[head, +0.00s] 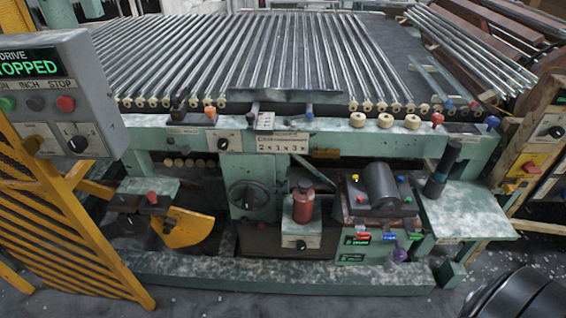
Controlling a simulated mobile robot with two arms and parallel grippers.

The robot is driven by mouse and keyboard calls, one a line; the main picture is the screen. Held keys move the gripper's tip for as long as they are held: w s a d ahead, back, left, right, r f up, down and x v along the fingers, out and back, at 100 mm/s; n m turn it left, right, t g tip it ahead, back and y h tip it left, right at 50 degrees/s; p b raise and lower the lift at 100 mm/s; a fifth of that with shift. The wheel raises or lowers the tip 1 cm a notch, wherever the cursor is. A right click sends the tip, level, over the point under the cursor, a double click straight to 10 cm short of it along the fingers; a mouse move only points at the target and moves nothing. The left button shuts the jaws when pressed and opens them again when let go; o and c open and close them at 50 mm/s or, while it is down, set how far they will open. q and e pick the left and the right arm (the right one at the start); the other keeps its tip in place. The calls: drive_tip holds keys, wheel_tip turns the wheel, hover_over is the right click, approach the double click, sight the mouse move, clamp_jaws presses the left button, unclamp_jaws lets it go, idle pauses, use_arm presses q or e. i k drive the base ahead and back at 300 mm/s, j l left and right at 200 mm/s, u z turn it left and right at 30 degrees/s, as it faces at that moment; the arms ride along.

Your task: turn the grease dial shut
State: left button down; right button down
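A small black dial (301,244) sits on a pale plate on the front of a green box, below a red canister (303,204). It may be the grease dial, but I can read no label on it, and its setting is too small to tell. Other dials also show: a large round black one (250,196) on the green post to its left, a small one (223,144) on the upper rail, and one (77,143) on the drive box. Neither of my grippers is in view.
The grey drive box (40,95) reading "STOPPED" and a yellow slatted guard (62,222) stand at the left. A black roller (380,184) and a green side shelf (467,212) lie to the right. Glass bits litter the floor.

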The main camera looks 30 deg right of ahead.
sight(301, 246)
drive_tip(key=l+z, duration=0.1)
drive_tip(key=z, duration=0.9)
drive_tip(key=i+j, duration=0.05)
